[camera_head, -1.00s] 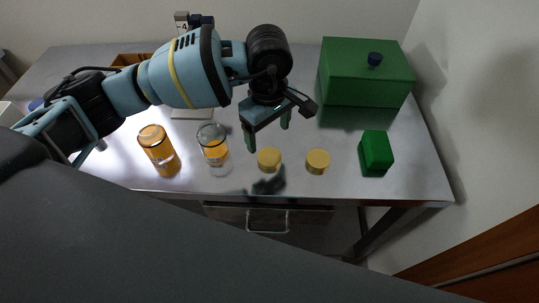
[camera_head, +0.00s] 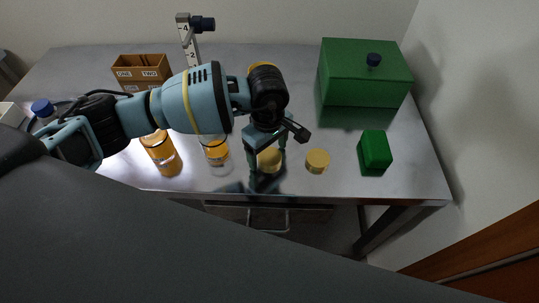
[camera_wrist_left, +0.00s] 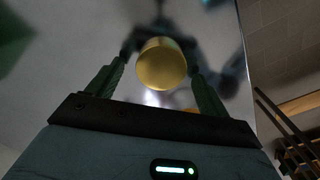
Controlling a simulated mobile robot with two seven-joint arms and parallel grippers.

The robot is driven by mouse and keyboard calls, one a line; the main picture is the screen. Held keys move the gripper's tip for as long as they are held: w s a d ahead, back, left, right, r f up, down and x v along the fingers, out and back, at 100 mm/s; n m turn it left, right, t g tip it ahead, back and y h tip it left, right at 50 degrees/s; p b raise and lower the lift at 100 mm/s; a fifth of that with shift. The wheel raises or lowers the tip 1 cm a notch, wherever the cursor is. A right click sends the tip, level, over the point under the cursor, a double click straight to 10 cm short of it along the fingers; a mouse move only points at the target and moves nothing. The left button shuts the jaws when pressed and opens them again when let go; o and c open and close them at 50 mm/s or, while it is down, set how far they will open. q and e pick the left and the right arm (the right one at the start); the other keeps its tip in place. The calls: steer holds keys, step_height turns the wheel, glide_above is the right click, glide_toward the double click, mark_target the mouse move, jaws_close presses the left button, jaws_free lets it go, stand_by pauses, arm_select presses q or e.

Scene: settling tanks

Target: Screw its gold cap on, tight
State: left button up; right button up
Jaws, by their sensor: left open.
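Two gold caps rest on the table's front part in the head view, a left one (camera_head: 269,161) and a right one (camera_head: 317,161). My left gripper (camera_head: 267,170) is low over the left cap, pointing down. In the left wrist view the gold cap (camera_wrist_left: 161,64) shows between the two spread fingers, with gaps on both sides. An amber-filled jar (camera_head: 162,155) stands at the left. My right gripper is not in view.
A green box (camera_head: 365,85) with a dark knob stands at the back right. A green block (camera_head: 375,152) lies near the right edge. A brown box (camera_head: 140,75) labelled ONE and TWO and a marked post (camera_head: 190,45) stand behind my arm.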

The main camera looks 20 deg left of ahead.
mark_target(268, 154)
arm_select(q)
steer(key=shift+f, duration=0.1)
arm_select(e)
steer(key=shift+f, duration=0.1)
arm_select(q)
steer(key=c, duration=1)
steer(key=shift+c, duration=0.2)
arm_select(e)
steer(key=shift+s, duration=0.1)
arm_select(q)
steer(key=shift+r, duration=0.6)
step_height(268, 154, up, 2)
steer(key=shift+r, duration=0.15)
steer(key=s+a, duration=0.3)
steer(key=s+a+r+b, duration=0.1)
steer(key=s+a, duration=0.2)
steer(key=s, duration=0.1)
steer(key=s+a, duration=0.3)
steer(key=s, duration=0.1)
steer(key=shift+s+a+r, duration=0.15)
steer(key=shift+s+a, duration=0.1)
steer(key=shift+s+a+r, duration=0.1)
steer(key=shift+s+a, duration=0.25)
steer(key=shift+s, duration=0.1)
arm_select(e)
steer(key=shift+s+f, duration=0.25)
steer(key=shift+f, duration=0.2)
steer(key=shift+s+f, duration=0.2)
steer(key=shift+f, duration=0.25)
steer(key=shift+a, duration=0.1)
